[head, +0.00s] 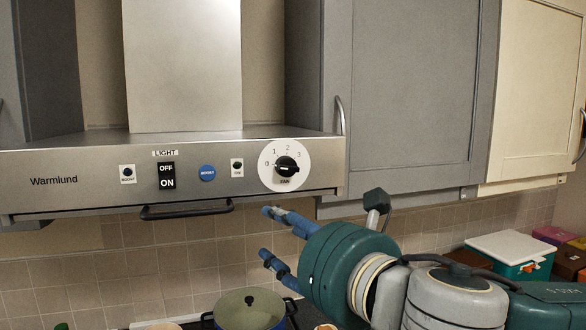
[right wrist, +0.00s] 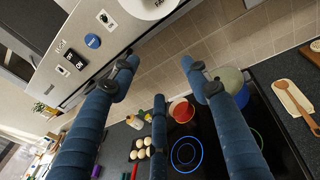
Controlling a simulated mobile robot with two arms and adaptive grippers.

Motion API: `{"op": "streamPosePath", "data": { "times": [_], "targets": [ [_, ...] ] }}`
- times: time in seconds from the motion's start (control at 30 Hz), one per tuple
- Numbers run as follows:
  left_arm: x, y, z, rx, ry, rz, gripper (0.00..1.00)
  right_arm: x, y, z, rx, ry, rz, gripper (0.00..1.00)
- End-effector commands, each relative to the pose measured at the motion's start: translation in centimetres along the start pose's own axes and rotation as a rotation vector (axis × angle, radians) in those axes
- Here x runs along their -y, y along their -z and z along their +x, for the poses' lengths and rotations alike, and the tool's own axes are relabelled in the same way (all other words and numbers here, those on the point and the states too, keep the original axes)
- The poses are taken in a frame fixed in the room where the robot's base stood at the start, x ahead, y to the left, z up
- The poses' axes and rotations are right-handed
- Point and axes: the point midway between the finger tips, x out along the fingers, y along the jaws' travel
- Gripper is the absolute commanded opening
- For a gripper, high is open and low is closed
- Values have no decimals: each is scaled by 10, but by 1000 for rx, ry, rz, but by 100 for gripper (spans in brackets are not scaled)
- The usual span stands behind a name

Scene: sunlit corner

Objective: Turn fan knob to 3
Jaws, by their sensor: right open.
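The fan knob (head: 287,167) is black and sits on a round white dial (head: 264,178) marked 0, 1, 2, 3, at the right of the steel hood front (head: 80,160). Its exact setting is too small to tell. Part of the white dial (right wrist: 148,6) shows at the top edge of the right wrist view; the knob is cut off there. My right gripper (head: 267,233) is open and empty, below the knob and apart from it. Its spread blue fingers fill much of the right wrist view (right wrist: 160,72). My left gripper is not in view.
A handle bar (head: 186,210) runs under the hood front. The light switch (head: 166,176) and blue boost button (head: 207,173) are left of the dial. Grey cabinets (head: 410,90) flank it on the right. A lidded pot (head: 249,312) stands below on the stove.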

Motion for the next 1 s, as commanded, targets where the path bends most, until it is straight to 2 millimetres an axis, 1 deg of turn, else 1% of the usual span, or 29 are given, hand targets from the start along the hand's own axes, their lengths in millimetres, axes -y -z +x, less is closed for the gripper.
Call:
{"op": "streamPosePath", "data": {
  "times": [0.03, 0.1, 0.2, 0.33, 0.47, 0.57, 0.67, 0.9, 1.0],
  "targets": [
    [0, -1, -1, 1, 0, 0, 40, 3, -20, -11, 30, 20, -109, 47],
    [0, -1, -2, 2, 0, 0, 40, 7, -38, -24, 53, 47, -240, 47],
    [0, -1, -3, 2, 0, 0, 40, 13, -58, -40, 76, 86, -390, 47],
    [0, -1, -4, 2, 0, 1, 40, 19, -75, -54, 93, 125, -513, 47],
    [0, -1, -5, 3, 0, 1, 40, 22, -82, -59, 97, 141, -562, 47],
    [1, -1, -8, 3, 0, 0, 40, 23, -84, -53, 96, 143, -569, 47],
    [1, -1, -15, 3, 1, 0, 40, 24, -87, -39, 95, 141, -567, 47],
    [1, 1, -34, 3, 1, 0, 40, 29, -94, 6, 95, 142, -566, 47],
    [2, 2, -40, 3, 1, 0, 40, 30, -96, 23, 96, 143, -566, 47]
  ]
}}
